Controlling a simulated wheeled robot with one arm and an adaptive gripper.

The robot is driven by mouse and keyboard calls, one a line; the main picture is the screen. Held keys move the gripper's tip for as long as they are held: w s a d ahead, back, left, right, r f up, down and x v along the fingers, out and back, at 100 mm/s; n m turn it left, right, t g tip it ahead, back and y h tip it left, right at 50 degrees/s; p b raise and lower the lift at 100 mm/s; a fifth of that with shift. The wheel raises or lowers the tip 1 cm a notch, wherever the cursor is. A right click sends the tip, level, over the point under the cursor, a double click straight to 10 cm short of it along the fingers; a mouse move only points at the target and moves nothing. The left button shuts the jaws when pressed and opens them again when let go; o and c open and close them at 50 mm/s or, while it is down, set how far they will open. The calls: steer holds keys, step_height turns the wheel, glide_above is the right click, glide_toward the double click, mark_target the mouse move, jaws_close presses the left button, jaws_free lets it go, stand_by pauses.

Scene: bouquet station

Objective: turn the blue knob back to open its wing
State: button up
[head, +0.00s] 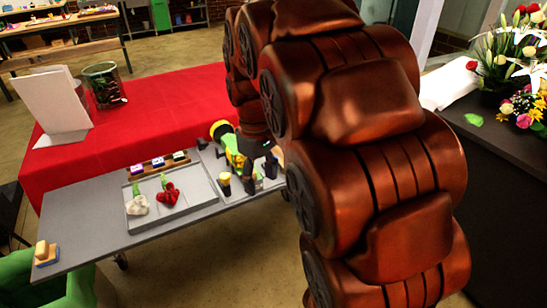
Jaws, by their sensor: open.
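My gripper (259,177) is black with a yellow-green wrist section. It is open and points down over the right part of the grey table (95,215), above a pale board (262,189). Small dark upright pieces stand on this board close to the fingers, one of them with a yellowish top (224,184). I cannot make out for certain which is the blue knob, or how its wing stands. The gripper and my copper-coloured arm cover part of this area, and contact cannot be told.
A grey tray (190,207) holds a white item (138,205) and a red item (168,194). Behind it is a wooden rack (158,165) with small blocks. A red-covered table (150,122) stands behind. Flowers (515,70) are at right.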

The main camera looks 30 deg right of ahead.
steer(key=w+d+f+n, duration=0.1)
steer(key=w+d, duration=0.4)
steer(key=w+d+f+n+b, duration=0.1)
steer(key=w+d+n, duration=0.1)
steer(key=w+d, duration=0.3)
steer(key=w+d+f+n+t, duration=0.1)
steer(key=w+d+f+n, duration=0.1)
steer(key=w+d, duration=0.2)
steer(key=shift+w+d, duration=0.2)
steer(key=shift+w, duration=0.55)
steer(key=shift+w+d, duration=0.2)
steer(key=shift+w, duration=0.55)
steer(key=shift+w+d+f, duration=0.15)
steer(key=shift+f, duration=0.1)
steer(key=shift+f+p, duration=0.7)
steer(key=shift+f, duration=3.05)
jaws_close()
